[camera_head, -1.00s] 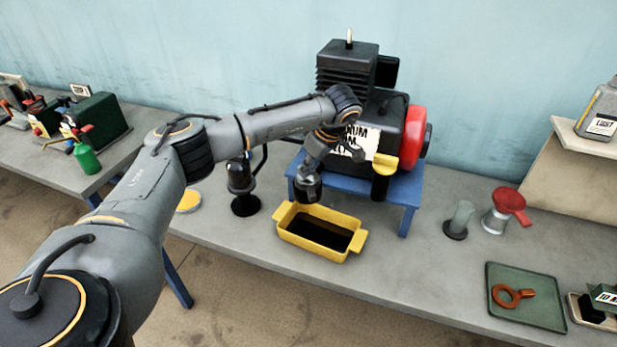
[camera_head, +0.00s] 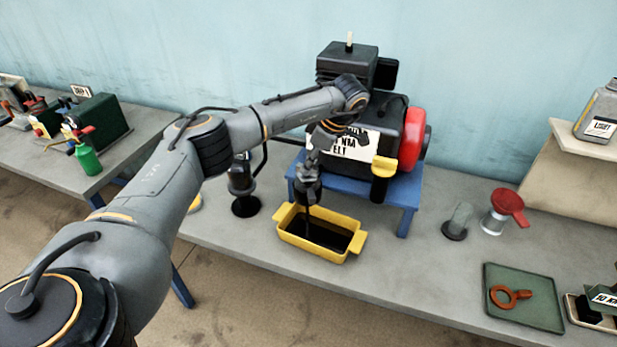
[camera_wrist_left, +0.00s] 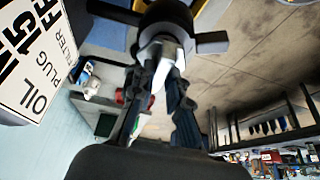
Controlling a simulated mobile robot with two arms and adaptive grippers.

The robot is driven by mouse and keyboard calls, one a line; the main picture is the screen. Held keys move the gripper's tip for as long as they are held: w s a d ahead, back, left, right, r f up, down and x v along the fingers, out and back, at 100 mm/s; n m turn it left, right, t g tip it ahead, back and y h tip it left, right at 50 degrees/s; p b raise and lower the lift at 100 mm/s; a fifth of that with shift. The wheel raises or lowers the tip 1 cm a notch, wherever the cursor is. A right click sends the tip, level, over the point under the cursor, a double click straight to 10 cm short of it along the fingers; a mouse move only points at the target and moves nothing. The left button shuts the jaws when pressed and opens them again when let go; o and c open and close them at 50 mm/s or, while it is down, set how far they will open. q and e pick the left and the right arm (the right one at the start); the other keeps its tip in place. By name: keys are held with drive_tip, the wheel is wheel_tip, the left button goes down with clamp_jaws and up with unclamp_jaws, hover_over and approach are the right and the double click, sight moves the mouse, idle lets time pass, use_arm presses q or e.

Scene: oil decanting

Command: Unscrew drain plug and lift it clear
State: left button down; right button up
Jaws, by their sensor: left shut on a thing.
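My left gripper (camera_head: 308,188) is above the yellow drain pan (camera_head: 320,233), in front of the engine (camera_head: 385,120). In the left wrist view, the gripper (camera_wrist_left: 160,62) is shut on a dark, round, winged piece, which I take to be the drain plug (camera_wrist_left: 168,17). In the head view the plug cannot be told from the dark gripper. A thin dark stream (camera_head: 309,222) runs from beside the gripper down into the pan, where dark liquid shows. The drain opening is hidden behind the gripper. My right gripper is not in view.
The engine stands on a blue stand (camera_head: 405,195). A yellow-topped black cylinder (camera_head: 381,180) is at its front. A red-topped metal can (camera_head: 503,210) and a green tray (camera_head: 523,297) with an orange ring tool (camera_head: 509,296) lie to the right. The bench front is clear.

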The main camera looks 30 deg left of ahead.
sight(301, 165)
use_arm(q)
drive_tip(key=shift+r, duration=0.2)
wheel_tip(301, 165, up, 4)
drive_tip(key=p, duration=0.3)
